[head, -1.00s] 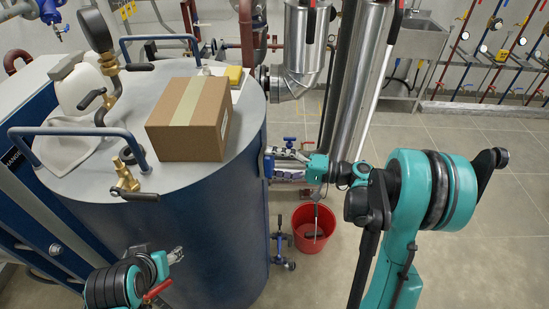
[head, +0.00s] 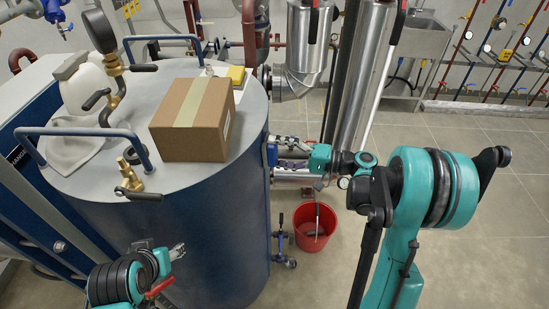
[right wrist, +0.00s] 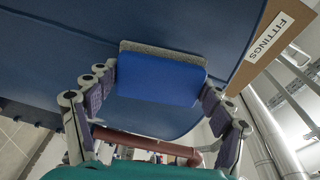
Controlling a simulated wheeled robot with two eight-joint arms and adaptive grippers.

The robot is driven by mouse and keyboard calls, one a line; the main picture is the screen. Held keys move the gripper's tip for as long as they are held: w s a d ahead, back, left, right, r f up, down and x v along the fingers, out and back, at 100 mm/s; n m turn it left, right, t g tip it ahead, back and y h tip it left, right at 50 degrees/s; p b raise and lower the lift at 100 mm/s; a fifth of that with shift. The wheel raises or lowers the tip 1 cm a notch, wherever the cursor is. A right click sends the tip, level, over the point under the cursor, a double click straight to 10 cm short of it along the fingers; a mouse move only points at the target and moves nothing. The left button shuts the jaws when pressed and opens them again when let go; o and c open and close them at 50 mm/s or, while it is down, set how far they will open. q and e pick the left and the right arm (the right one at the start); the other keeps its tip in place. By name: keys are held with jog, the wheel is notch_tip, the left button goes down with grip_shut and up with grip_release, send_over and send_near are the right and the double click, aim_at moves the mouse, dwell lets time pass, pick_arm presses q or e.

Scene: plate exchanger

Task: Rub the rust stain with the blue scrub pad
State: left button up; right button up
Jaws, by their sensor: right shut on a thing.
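The blue scrub pad (right wrist: 155,80) is held between the fingers of my right gripper (right wrist: 157,92) in the right wrist view. Its grey scrubbing layer (right wrist: 165,48) faces the blue tank wall (right wrist: 75,60). In the head view the pad (head: 272,154) shows as a small blue patch at the tank's right side, with my right gripper (head: 288,147) just right of it. I cannot tell whether the pad touches the wall. The rust stain does not show in either view. My left gripper (head: 177,251) is low in front of the tank (head: 190,240); its jaw state is unclear.
A cardboard box (head: 191,120), labelled FITTINGS in the right wrist view, stands on the tank top near a yellow sponge (head: 237,74). A red bucket (head: 314,240) is on the floor below my right arm. Steel pipes (head: 357,75) stand behind the gripper. Floor at right is clear.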

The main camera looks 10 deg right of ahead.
aim_at(266, 159)
jog(key=w, duration=0.1)
jog(key=w+d, duration=0.2)
jog(key=w, duration=0.1)
jog(key=shift+w+b, duration=0.1)
jog(key=shift+b, duration=0.25)
jog(key=shift+s+a+b, duration=0.15)
jog(key=shift+s+a, duration=0.45)
jog(key=shift+s, duration=0.55)
jog(key=shift+s+a+b, duration=0.1)
jog(key=shift+s+a, duration=0.45)
jog(key=shift+s, duration=0.55)
jog(key=shift+s+a+b, duration=0.15)
jog(key=shift+s+a, duration=0.45)
jog(key=shift+s, duration=0.55)
jog(key=shift+d, duration=0.1)
jog(key=shift+v, duration=2.95)
jog(key=shift+b+v, duration=0.35)
jog(key=shift+v, duration=1.15)
